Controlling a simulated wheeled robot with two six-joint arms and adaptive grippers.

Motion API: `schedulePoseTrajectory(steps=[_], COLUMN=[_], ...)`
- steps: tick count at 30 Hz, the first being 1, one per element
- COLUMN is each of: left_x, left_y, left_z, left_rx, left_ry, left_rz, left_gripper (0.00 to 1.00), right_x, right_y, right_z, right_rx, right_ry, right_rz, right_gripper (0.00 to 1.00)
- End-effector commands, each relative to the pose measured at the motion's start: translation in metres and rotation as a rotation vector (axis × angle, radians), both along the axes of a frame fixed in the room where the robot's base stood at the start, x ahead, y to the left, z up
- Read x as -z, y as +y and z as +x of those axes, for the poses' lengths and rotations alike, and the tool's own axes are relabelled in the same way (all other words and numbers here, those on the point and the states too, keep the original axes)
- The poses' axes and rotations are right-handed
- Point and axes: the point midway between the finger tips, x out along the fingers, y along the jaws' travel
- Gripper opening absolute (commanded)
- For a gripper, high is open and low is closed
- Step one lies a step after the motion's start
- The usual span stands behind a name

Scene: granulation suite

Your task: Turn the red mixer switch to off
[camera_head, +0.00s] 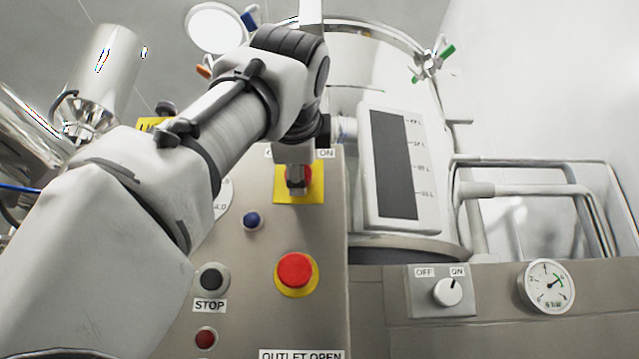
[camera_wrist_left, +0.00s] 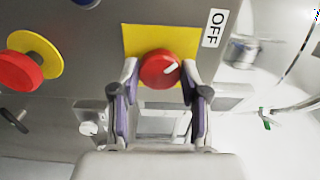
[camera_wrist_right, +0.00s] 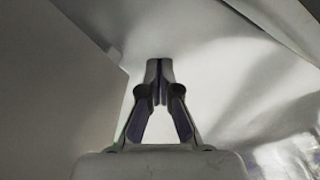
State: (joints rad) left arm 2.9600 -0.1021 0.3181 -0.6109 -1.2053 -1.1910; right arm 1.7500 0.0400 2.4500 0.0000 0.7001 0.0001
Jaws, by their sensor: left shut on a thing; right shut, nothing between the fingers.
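The red mixer switch (camera_wrist_left: 158,68) is a round red knob on a yellow plate (camera_wrist_left: 133,35) on the steel panel. In the head view the switch (camera_head: 307,173) is mostly hidden behind my left gripper (camera_head: 296,186). The left wrist view shows my left gripper (camera_wrist_left: 160,78) shut on the knob, one finger on each side. A short white mark lies on the knob's right half, slanting up there, on the side of the OFF label (camera_wrist_left: 214,28). In the head view the ON label (camera_head: 326,153) shows above the plate. My right gripper (camera_wrist_right: 158,75) is shut and empty.
Below the switch is a red emergency button (camera_head: 295,270). A blue button (camera_head: 252,221) and black STOP button (camera_head: 212,277) are to its left. A white OFF/ON knob (camera_head: 447,291) and a gauge (camera_head: 547,286) sit at the right. Plain pale surfaces surround my right gripper.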

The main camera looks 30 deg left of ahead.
Motion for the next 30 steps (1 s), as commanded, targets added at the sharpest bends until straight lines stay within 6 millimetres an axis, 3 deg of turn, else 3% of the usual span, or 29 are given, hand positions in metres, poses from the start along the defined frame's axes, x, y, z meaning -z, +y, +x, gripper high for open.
schedulePoseTrajectory(steps=[1, 2, 3, 4, 20, 25, 30], left_x=[0.0002, 0.0002, 0.0002, 0.0002, 0.0001, -0.0002, -0.0006], left_y=[0.0001, 0.0, 0.0001, 0.0001, 0.0, 0.0, -0.0002], left_z=[0.0002, 0.0001, 0.0002, 0.0002, 0.0, 0.0, 0.0001], left_rx=[0.0, 0.0, 0.0, 0.0, 0.0, 0.0, 0.0], left_ry=[0.0, 0.0, 0.0, 0.0, 0.013, 0.104, 0.268], left_rz=[-0.001, -0.001, -0.001, -0.001, 0.02, 0.17, 0.436], left_gripper=[0.1, 0.52, 0.66, 0.7, 0.7, 0.7, 0.7], right_x=[0.0, 0.0, 0.0, 0.0, -0.0001, -0.0003, -0.0007], right_y=[0.0, 0.0, 0.0, 0.0, 0.0, 0.0, 0.0], right_z=[0.0, 0.0, 0.0, 0.0, 0.0, 0.0, 0.0], right_rx=[0.0, 0.0, 0.0, 0.0, 0.0, 0.0, 0.0], right_ry=[0.0, 0.0, 0.0, 0.0, 0.0, 0.0, 0.0], right_rz=[0.0, 0.0, 0.0, 0.0, 0.0, 0.0, 0.0], right_gripper=[0.0, 0.0, 0.0, 0.0, 0.0, 0.0, 0.0])
